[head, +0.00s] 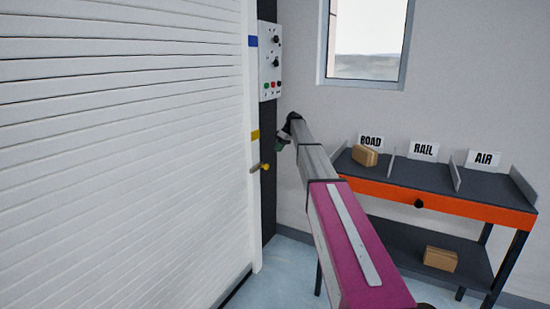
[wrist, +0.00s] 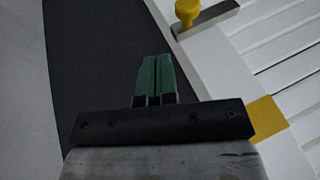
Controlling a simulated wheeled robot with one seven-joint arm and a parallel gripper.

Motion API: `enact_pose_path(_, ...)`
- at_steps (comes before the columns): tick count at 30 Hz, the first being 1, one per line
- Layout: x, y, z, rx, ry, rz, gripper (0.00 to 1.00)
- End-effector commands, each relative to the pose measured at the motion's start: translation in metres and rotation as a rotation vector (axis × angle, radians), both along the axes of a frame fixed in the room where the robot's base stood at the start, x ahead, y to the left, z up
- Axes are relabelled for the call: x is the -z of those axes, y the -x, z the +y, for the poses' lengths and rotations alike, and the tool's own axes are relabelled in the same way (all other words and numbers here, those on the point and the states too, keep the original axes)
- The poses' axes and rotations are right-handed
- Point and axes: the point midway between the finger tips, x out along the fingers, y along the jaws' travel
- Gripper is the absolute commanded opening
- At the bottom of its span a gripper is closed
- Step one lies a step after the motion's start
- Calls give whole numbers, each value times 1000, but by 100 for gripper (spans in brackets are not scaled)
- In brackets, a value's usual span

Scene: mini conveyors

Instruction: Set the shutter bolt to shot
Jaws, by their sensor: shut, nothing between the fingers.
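The shutter bolt shows in the wrist view as a grey metal bar (wrist: 208,20) with a yellow knob (wrist: 187,9), at the top right of centre. The bar lies across the white shutter post. In the head view the yellow knob (head: 265,167) is small, low on the post, below a yellow mark (head: 255,135). My gripper (head: 281,141) is just right of and above the knob in the head view, partly hidden by my wrist. In the wrist view its green fingers (wrist: 156,62) are together and empty, apart from the knob.
The white slatted shutter (head: 120,150) fills the left. A control panel (head: 270,62) with knobs and buttons hangs on the dark column above my gripper. At right stands a sorting table (head: 440,199) with ROAD, RAIL and AIR bays and parcels. Some floor shows between.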

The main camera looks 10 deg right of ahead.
Motion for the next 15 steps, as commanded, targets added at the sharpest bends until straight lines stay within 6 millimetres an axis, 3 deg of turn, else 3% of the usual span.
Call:
enact_pose_path(6,-33,-2,-18,0,0,0,0)
enact_pose_path(15,-46,-2,-26,0,0,0,0)
